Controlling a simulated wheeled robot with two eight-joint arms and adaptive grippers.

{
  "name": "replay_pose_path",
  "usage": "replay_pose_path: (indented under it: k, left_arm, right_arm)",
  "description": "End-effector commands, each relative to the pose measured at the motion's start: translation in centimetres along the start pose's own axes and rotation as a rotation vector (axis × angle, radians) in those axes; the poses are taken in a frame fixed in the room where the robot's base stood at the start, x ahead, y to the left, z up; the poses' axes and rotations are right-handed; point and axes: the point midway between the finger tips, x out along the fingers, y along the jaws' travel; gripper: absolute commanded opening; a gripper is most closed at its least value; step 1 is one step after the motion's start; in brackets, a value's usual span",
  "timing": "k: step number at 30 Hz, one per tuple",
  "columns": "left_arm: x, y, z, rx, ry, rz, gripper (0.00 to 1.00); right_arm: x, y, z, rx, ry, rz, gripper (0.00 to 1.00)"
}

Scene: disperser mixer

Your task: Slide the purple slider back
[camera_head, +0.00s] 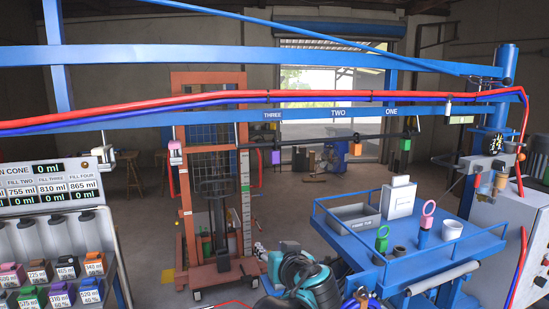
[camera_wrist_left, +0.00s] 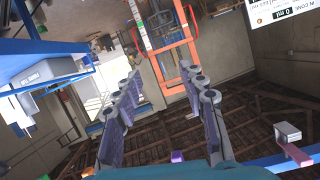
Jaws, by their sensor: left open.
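The purple slider (camera_head: 276,157) hangs from a dark rod below the label THREE, under the blue overhead beam (camera_head: 330,112) in the head view. A small purple piece (camera_wrist_left: 177,156) shows at the bottom of the left wrist view; I cannot tell for certain that it is the same slider. My left gripper (camera_head: 276,256) is low in the middle of the head view, well below the slider and apart from it. In the left wrist view its two fingers (camera_wrist_left: 160,75) are spread wide with nothing between them. My right gripper does not show.
A green block (camera_head: 405,144) hangs further right on the rod. Red and blue hoses run along the beam. An orange lift (camera_head: 212,268) stands behind my left gripper. A blue table (camera_head: 385,262) with containers is at the right, and a dispenser rack (camera_head: 50,240) at the left.

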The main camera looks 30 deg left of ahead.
Motion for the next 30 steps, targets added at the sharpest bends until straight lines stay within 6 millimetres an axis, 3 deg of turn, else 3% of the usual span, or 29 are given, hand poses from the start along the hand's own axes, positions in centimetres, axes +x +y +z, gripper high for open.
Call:
replay_pose_path:
  k: [1, 3, 6, 10, 13, 17, 30]
  left_arm:
    - [-0.7, 0.0, -4.8, -0.02, 0.043, -0.012, 0.41]
    - [-1.1, 0.1, -9.1, -0.053, 0.105, -0.027, 0.41]
    - [-1.7, 0.4, -14.4, -0.094, 0.185, -0.039, 0.41]
    - [-2.4, 0.8, -19.0, -0.132, 0.262, -0.043, 0.41]
    - [-2.6, 1.1, -21.0, -0.15, 0.297, -0.042, 0.41]
    - [-2.3, 1.2, -22.0, -0.159, 0.316, -0.042, 0.41]
    - [3.9, 0.7, -23.9, -0.159, 0.315, -0.044, 0.41]
  right_arm:
    - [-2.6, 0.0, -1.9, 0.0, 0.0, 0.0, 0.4]
    - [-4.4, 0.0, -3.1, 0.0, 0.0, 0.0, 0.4]
    - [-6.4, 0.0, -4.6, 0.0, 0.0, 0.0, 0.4]
    - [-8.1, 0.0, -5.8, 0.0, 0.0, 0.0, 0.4]
    - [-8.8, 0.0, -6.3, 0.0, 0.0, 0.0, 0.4]
    - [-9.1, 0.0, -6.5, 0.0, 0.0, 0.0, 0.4]
    - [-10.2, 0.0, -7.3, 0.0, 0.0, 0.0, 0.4]
